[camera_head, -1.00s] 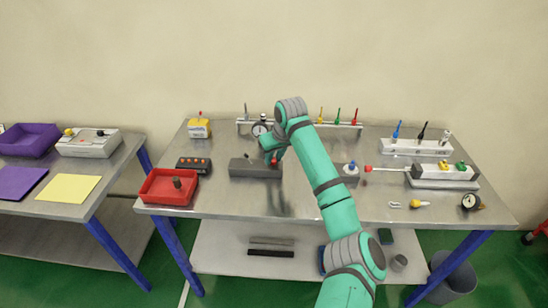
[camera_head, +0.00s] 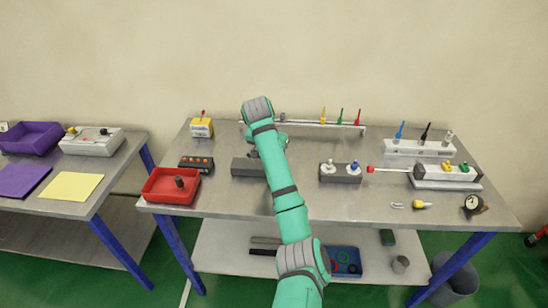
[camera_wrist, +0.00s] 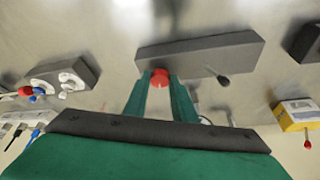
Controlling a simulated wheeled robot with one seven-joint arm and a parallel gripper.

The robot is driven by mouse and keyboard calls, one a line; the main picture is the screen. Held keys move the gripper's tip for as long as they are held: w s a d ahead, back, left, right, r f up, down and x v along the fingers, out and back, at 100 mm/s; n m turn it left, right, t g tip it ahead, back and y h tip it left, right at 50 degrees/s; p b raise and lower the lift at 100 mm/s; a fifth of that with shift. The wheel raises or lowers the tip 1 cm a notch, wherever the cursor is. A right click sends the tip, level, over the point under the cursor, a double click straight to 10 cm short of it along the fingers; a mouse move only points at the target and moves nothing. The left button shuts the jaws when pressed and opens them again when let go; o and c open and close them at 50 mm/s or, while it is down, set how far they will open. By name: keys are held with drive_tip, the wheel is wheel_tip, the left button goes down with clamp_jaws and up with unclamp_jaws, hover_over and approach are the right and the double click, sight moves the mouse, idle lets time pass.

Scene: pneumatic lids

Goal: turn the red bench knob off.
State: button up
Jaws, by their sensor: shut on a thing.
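The red knob (camera_wrist: 160,77) sits on the near face of a dark grey block (camera_wrist: 200,53) in the wrist view. My gripper (camera_wrist: 161,82) is shut on it, with a green finger on each side. I cannot tell which way the knob is turned. A black-tipped lever (camera_wrist: 223,80) stands on the same block, beside the knob. In the head view the dark grey block (camera_head: 243,167) shows only in part on the middle of the bench. My arm hides the red knob and my gripper there.
A grey block with white and blue knobs (camera_head: 341,173) stands right of my arm. A red tray (camera_head: 160,196) and a box with orange buttons (camera_head: 196,163) stand left. A yellow block (camera_head: 201,130) is at the back left. A rail with coloured levers (camera_head: 310,125) runs behind.

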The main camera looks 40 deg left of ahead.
drive_tip(key=m+h, duration=0.1)
drive_tip(key=m, duration=0.3)
drive_tip(key=m+h, duration=0.1)
drive_tip(key=m, duration=0.1)
drive_tip(key=shift+w+a+r+m+h, duration=0.1)
drive_tip(key=shift+a+m+h, duration=0.2)
drive_tip(key=shift+m, duration=0.1)
idle(0.4)
drive_tip(key=o, duration=1.1)
